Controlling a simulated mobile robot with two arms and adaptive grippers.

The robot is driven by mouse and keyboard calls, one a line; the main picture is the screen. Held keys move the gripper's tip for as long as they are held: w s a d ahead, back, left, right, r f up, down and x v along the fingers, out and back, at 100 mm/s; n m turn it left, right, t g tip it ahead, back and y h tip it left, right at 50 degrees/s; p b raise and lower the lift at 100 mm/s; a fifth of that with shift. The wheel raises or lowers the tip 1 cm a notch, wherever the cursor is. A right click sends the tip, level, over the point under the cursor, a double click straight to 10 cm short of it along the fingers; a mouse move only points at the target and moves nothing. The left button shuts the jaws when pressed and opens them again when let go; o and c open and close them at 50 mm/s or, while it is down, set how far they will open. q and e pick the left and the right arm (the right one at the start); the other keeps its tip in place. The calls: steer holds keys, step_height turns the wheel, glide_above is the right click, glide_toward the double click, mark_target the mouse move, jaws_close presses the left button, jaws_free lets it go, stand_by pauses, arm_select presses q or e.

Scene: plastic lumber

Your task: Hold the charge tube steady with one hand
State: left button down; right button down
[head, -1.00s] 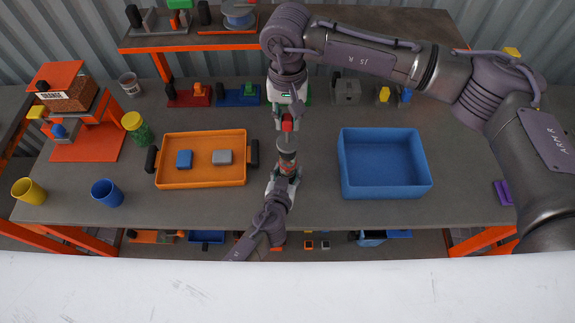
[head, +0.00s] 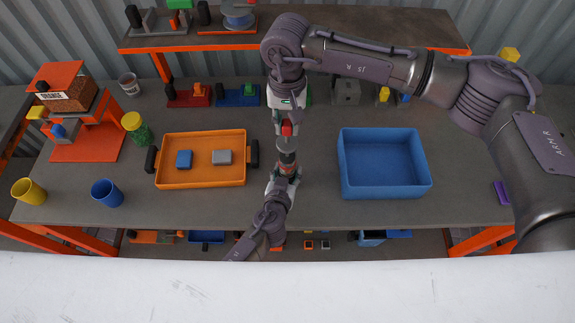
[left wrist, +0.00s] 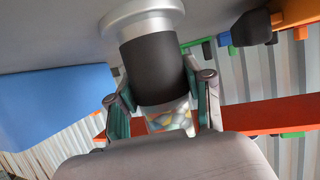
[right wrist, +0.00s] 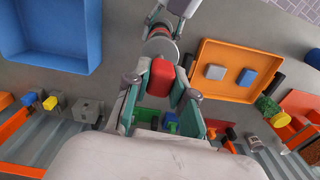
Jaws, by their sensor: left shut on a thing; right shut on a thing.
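In the left wrist view the tube shows a black band (left wrist: 155,70), a silvery end (left wrist: 140,14) and a clear part with coloured bits (left wrist: 171,119) between the fingers. My right gripper (head: 287,129) is shut on a red piece (right wrist: 160,78), directly beyond the tube in the head view. In the right wrist view the red piece lines up with the tube's round end (right wrist: 158,46). Whether the held parts touch is unclear.
An orange tray (head: 201,184) with a blue and a grey block lies left of the grippers. A blue bin (head: 384,190) stands to the right. Blue (head: 107,193) and yellow (head: 29,191) cups stand at left. Small fixtures line the back. Table between tray and bin is clear.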

steer(key=shift+d+f, duration=0.1)
steer(key=shift+f, duration=0.6)
steer(key=shift+r, duration=0.1)
steer(key=shift+r, duration=1)
steer(key=shift+f, duration=2)
steer(key=c, duration=0.9)
jaws_free()
steer(key=shift+r, duration=0.1)
